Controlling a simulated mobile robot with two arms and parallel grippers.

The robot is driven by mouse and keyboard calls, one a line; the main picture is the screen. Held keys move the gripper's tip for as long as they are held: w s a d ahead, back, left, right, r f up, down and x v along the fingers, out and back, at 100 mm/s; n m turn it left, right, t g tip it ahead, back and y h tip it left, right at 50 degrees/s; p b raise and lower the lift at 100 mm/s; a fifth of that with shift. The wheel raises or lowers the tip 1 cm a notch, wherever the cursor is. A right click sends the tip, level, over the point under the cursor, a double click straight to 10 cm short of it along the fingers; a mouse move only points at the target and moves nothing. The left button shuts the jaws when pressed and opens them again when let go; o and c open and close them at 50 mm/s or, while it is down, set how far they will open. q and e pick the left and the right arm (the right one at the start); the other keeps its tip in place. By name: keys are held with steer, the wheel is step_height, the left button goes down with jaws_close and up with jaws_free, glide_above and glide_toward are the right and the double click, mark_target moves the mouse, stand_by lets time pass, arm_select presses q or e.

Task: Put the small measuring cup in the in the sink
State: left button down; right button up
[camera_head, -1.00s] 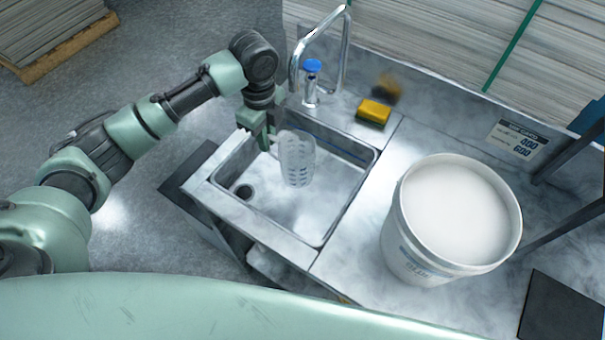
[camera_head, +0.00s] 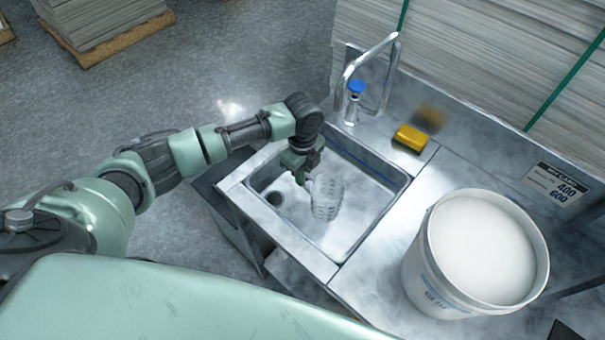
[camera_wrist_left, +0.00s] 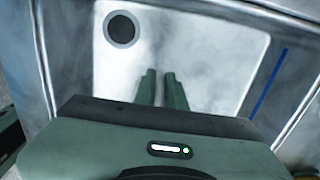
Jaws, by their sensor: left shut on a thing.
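The small measuring cup (camera_head: 327,196) is clear with printed markings, and it shows in the head view inside the outline of the sink (camera_head: 350,245). My left gripper (camera_head: 302,177) is at the cup's left side, low over the basin, and is shut on the cup. Whether the cup touches the sink floor I cannot tell. In the left wrist view my left gripper's fingers (camera_wrist_left: 161,76) point into the basin with a narrow gap between them, and the cup is not distinguishable there. My right gripper is not in view.
A faucet with a blue knob (camera_head: 356,88) stands at the sink's back edge. A yellow sponge (camera_head: 411,138) lies on the counter behind the sink's right corner. A large white bucket (camera_head: 425,275) stands right of the sink. The drain (camera_wrist_left: 122,29) shows in the left wrist view.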

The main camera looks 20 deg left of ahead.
arm_select(q)
steer(key=shift+f, duration=0.15)
steer(key=c, duration=1.5)
jaws_free()
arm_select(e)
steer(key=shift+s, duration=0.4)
arm_select(q)
step_height(320, 180, up, 12)
steer(key=shift+r+b, duration=0.2)
steer(key=shift+b, duration=0.45)
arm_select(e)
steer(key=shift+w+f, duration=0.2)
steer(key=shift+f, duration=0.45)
